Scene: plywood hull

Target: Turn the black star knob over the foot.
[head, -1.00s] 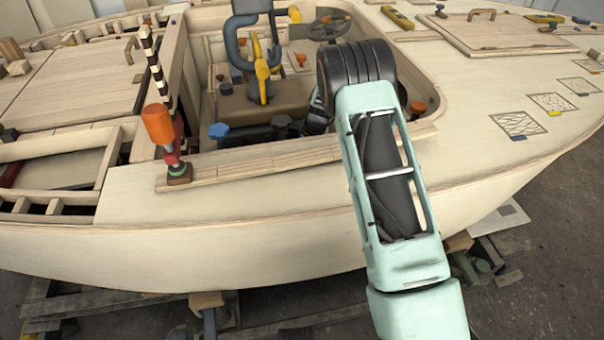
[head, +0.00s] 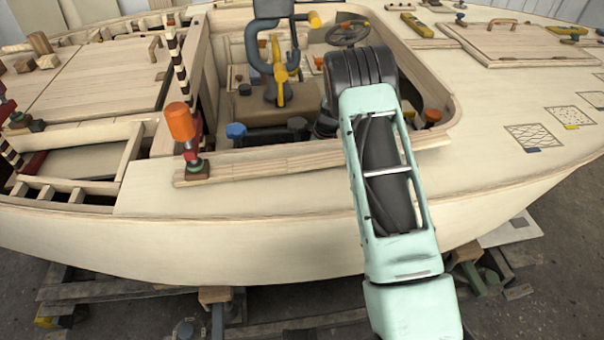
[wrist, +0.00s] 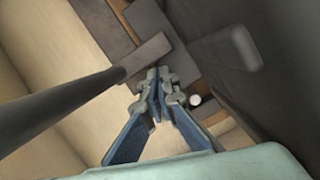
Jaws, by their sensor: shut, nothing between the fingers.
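A black star knob (head: 298,124) stands in the cockpit of the plywood hull in the head view, right of a blue knob (head: 236,131) and just left of my arm's end. Its foot is too small and dark to make out. My gripper is mostly hidden behind my own arm in the head view. In the wrist view my gripper (wrist: 158,76) is shut and empty, its fingertips together near dark blocks. I cannot identify the star knob in the wrist view.
A dark rod (wrist: 60,110) crosses the wrist view at left, close to the fingers. A dark grey surface (wrist: 235,60) fills its right side. A yellow lever (head: 281,75) stands farther back.

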